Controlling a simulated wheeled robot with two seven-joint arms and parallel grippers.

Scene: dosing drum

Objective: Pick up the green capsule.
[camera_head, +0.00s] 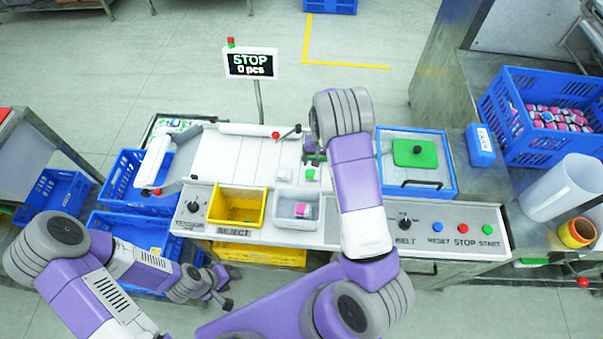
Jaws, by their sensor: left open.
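A small green piece that looks like the green capsule (310,174) lies on the white surface at the front end of the belt, just left of my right arm. My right arm reaches up over the panel. A small dark purple part, seemingly my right gripper (313,157), shows just above the green piece, mostly hidden behind the arm. I cannot tell whether it touches the piece or is shut. My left gripper (222,289) is open and empty at lower left, in front of the panel and well away from the capsule.
A grey tray (284,222) holding a pink and white piece (301,211) and a yellow reject bin (239,190) sit in the panel. A blue-rimmed box with a green lid (415,152) stands right of my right arm. A STOP display (250,64) stands behind.

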